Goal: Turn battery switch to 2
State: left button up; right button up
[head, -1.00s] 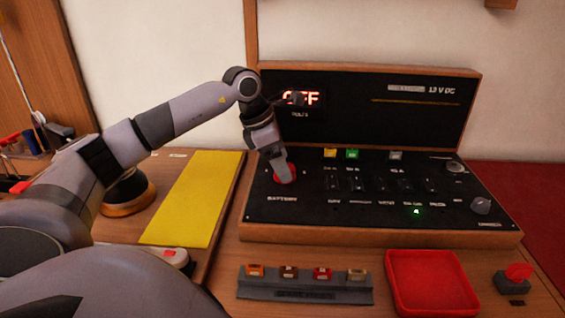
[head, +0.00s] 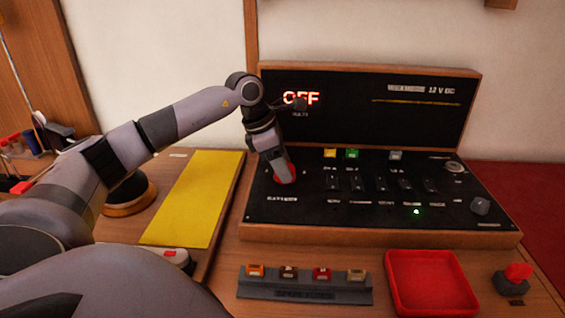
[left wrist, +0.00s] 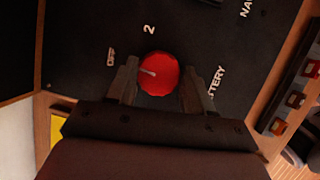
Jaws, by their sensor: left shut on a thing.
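The red round battery switch knob (head: 284,174) sits at the left of the black sloped panel, above the BATTERY lettering. In the left wrist view the knob (left wrist: 159,74) lies between the two fingers of my left gripper (left wrist: 160,88), which is shut on it. The knob's white pointer mark faces left, nearest the OFF label (left wrist: 111,57). The 2 label (left wrist: 149,29) is above the knob in that view. In the head view my left gripper (head: 283,170) reaches down onto the knob and hides part of it. The display (head: 301,98) reads OFF. My right gripper is not in view.
The panel (head: 380,237) has a row of black switches, a lit green lamp (head: 416,211) and a grey knob (head: 480,206). In front are a rack of coloured fuses (head: 305,287), a red tray (head: 390,290) and a red button (head: 518,271). A yellow mat (head: 195,198) lies left.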

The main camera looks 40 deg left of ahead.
pick_arm(q)
jog(key=m+p, duration=0.1)
jog(key=m, duration=0.2)
jog(key=shift+w+r+g+h, duration=0.1)
jog(key=shift+r+g+h, duration=0.05)
jog(key=shift+g+h, duration=0.25)
jog(key=m+g+p, duration=0.1)
jog(key=m, duration=0.1)
jog(key=shift+a+m+h, duration=0.1)
jog(key=shift+m+h, duration=0.2)
jog(key=shift+m, duration=0.1)
jog(key=shift+w+m+g+p, duration=0.15)
jog(key=shift+m+g+p, duration=0.2)
jog(key=shift+m, duration=0.85)
jog(key=shift+m+g+h, duration=0.3)
jog(key=shift+m+g, duration=0.35)
jog(key=shift+m, duration=0.85)
jog(key=o, duration=1)
